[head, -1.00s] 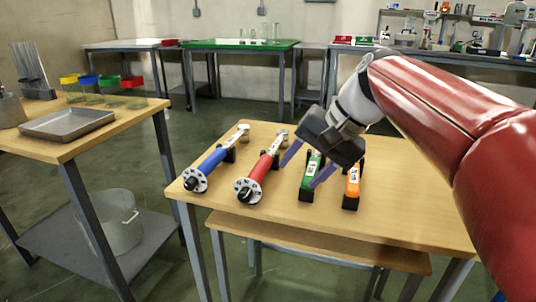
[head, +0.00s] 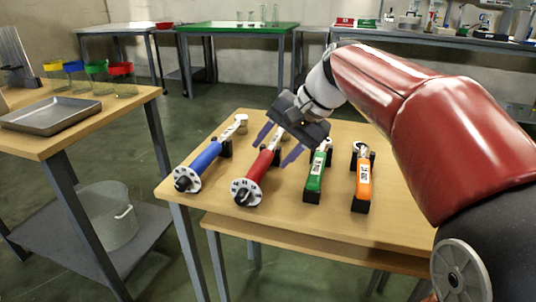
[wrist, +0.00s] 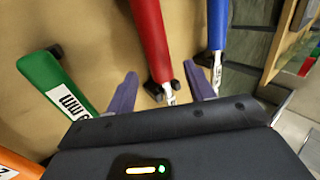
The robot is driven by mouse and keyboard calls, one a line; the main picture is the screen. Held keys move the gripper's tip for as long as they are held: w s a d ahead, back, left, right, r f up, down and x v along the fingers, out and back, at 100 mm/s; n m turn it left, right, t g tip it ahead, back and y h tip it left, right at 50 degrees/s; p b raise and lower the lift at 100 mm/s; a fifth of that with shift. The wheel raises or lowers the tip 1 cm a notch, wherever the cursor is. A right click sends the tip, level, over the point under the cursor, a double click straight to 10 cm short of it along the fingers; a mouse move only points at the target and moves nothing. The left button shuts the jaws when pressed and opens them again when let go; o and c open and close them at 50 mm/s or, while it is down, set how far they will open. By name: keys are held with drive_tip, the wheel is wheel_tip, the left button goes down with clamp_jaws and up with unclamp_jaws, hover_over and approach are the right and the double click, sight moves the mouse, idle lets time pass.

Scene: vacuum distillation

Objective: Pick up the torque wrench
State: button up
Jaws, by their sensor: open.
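Several wrench-like tools lie side by side on a wooden table; I cannot tell from the pictures which one is meant as the torque wrench. The red-handled one (head: 259,172) and the blue-handled one (head: 204,159) have round end discs and steel shafts. The green tool (head: 316,175) and orange tool (head: 363,181) have labels and ratchet-like heads. My gripper (head: 277,148) is open above the red tool, hiding part of its shaft. In the wrist view, the red handle (wrist: 151,38) lies ahead between the spread fingers, the blue handle (wrist: 217,25) right, the green tool (wrist: 55,85) left.
The wooden table (head: 290,245) has small black supports under the tools. A green-topped table (head: 235,27) stands behind.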

drive_tip(key=x, duration=0.2)
drive_tip(key=shift+a+f, duration=0.1)
drive_tip(key=shift+f, duration=0.1)
clamp_jaws()
drive_tip(key=shift+r, duration=0.1)
